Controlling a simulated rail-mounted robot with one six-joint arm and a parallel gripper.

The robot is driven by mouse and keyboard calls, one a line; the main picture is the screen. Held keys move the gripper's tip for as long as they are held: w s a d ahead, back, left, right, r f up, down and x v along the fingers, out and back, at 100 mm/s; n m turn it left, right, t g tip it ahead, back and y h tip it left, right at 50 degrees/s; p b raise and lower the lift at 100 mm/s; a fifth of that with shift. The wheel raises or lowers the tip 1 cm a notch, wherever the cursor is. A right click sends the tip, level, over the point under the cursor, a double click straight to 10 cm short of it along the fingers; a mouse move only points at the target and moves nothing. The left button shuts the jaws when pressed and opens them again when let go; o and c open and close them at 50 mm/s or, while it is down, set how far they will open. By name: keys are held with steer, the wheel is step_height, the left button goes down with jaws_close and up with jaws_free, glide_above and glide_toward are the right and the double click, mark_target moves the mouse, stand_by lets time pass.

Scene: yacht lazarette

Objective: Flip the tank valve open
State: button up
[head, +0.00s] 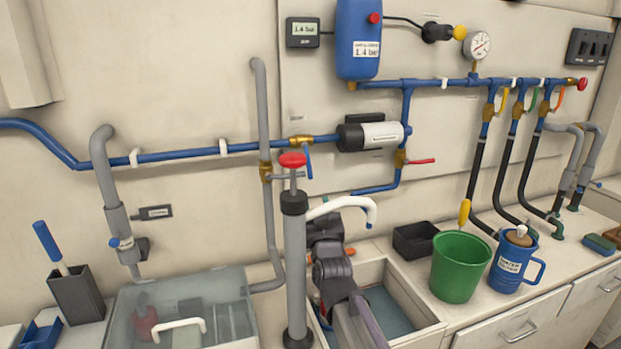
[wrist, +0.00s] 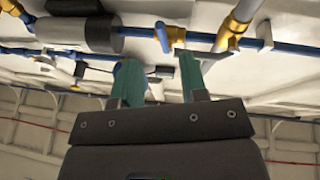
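A brass valve (head: 299,141) with a blue lever (head: 308,162) sits on the blue pipe left of the pump; I take it as the tank valve. The lever hangs down, across the pipe. In the wrist view the valve (wrist: 176,38) and its blue lever (wrist: 162,38) show beyond the fingertips. My gripper (wrist: 157,68) has two teal fingers apart with nothing between them. The fingers do not appear to touch the lever. In the head view my dark wrist (head: 326,228) is below the valve, partly hidden by the hand pump; the fingers cannot be made out.
The grey hand pump (head: 295,265) with red knob stands close left of my arm. A grey pipe with a brass valve (head: 266,172) runs beside the blue lever. The cylindrical pump (head: 380,135) is to the right. A red-handled valve (head: 402,160) hangs below it.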

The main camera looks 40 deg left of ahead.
mark_target(311, 180)
steer(key=p+x, duration=0.3)
steer(key=x, duration=0.6)
steer(key=shift+w+a+r, duration=0.1)
steer(key=shift+r, duration=0.05)
steer(key=shift+w+a, duration=0.25)
steer(key=shift+c, duration=0.2)
jaws_close()
